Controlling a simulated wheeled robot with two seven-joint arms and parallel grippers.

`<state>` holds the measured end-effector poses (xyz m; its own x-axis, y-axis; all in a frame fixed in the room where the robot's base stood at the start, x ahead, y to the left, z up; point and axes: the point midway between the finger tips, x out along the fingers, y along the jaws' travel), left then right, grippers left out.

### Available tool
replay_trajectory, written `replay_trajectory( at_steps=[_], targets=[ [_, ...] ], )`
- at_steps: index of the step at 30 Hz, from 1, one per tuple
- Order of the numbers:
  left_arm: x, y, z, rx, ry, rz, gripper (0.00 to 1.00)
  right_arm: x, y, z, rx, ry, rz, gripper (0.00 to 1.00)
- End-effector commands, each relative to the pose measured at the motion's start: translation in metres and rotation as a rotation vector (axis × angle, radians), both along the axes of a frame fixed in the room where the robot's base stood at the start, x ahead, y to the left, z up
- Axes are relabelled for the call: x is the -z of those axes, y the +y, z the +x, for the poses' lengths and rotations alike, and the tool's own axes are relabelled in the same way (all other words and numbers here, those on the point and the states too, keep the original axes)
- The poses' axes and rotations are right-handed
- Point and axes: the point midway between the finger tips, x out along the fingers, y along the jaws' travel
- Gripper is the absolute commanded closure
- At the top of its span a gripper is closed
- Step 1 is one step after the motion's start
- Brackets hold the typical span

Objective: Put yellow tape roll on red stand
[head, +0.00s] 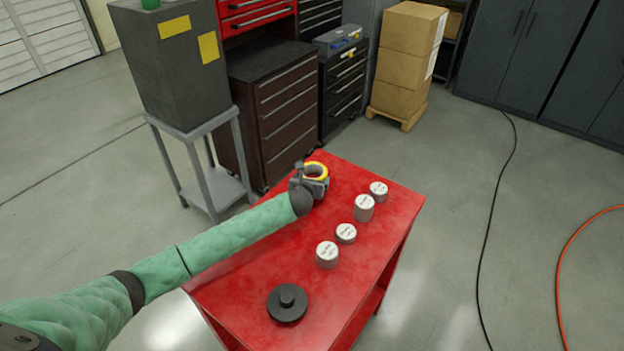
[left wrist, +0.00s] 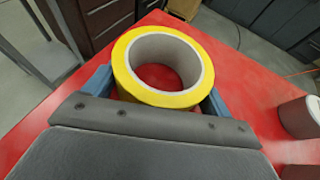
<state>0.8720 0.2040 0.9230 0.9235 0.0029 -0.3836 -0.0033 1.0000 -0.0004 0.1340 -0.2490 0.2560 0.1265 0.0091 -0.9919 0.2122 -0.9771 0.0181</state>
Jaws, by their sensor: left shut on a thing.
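The yellow tape roll (head: 316,169) is at the far end of the red stand (head: 265,250), a red-topped table. My left gripper (head: 313,183) is shut on the roll, with a finger on either side of it. In the left wrist view the roll (left wrist: 163,66) shows its yellow outside and pale inner core, its hole facing up. The red top shows through the hole. The left gripper's blue fingers (left wrist: 158,92) flank the roll. I cannot tell whether the roll touches the tabletop. My right gripper is not in view.
Several pale, white-topped cylinders (head: 346,233) stand in a row along the table's right side. A black knobbed disc (head: 287,303) lies near the front. Drawer cabinets (head: 285,105) and a grey box on a metal stand (head: 200,165) are beyond the table.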

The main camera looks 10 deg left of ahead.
Motion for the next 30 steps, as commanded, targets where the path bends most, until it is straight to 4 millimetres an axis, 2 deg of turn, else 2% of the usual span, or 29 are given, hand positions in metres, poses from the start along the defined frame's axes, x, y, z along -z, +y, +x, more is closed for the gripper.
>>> replay_trajectory(
  at_steps=[1,2,3,4,13,18,21,30],
  targets=[
    [0.001,0.000,0.000,0.000,0.000,0.000,0.43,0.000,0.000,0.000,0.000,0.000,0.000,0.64],
    [0.001,0.000,0.000,0.000,0.000,0.000,0.10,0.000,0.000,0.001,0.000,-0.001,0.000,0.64],
    [0.001,0.000,0.000,0.000,0.000,0.000,0.03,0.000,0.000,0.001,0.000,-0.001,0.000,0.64],
    [0.001,0.000,0.000,0.000,0.000,0.000,0.00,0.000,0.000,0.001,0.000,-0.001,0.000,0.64],
    [-0.001,0.000,-0.001,0.000,0.000,0.000,0.00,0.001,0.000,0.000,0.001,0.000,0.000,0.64],
    [-0.006,0.000,-0.019,0.001,-0.001,0.001,0.00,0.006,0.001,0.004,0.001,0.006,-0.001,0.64],
    [-0.012,0.001,-0.035,0.002,-0.001,0.001,0.00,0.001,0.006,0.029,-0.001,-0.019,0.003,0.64],
    [-0.034,0.000,-0.087,0.002,0.000,0.000,0.00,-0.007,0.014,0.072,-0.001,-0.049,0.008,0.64]
  ],
)
